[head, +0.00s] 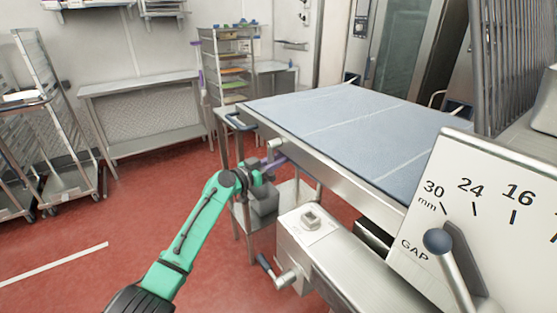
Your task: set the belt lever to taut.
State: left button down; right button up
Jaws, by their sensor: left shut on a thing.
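My left gripper (265,171) is at the near left side of the belt table, at the end of my green arm. It is shut on what looks like the belt lever (276,160), a purplish bar beside a round metal boss (275,144) on the table's side. The fingers and wrist hide most of the lever, and I cannot read its setting. The blue-grey belt (350,130) lies flat on the table. My right gripper is not in view.
A GAP scale plate (500,205) with a ball-ended lever (438,240) stands at the right. A steel housing (318,240) with a dark-handled crank (266,264) is below the table. Racks (60,150) and a steel bench (150,90) stand behind; red floor at left is clear.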

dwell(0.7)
pick_arm(q)
jog(key=n+p, duration=0.1)
jog(key=s+d+n+p, duration=0.1)
jog(key=n+p, duration=0.1)
jog(key=s+n+g+p, duration=0.1)
jog(key=n, duration=0.1)
jog(key=shift+s+d+y, duration=0.15)
jog(key=shift+d+y, duration=0.15)
jog(key=shift+d, duration=0.05)
jog(key=c, duration=0.8)
grip_release()
jog(key=shift+o, duration=0.2)
jog(key=shift+r, duration=0.1)
jog(key=shift+a, duration=0.1)
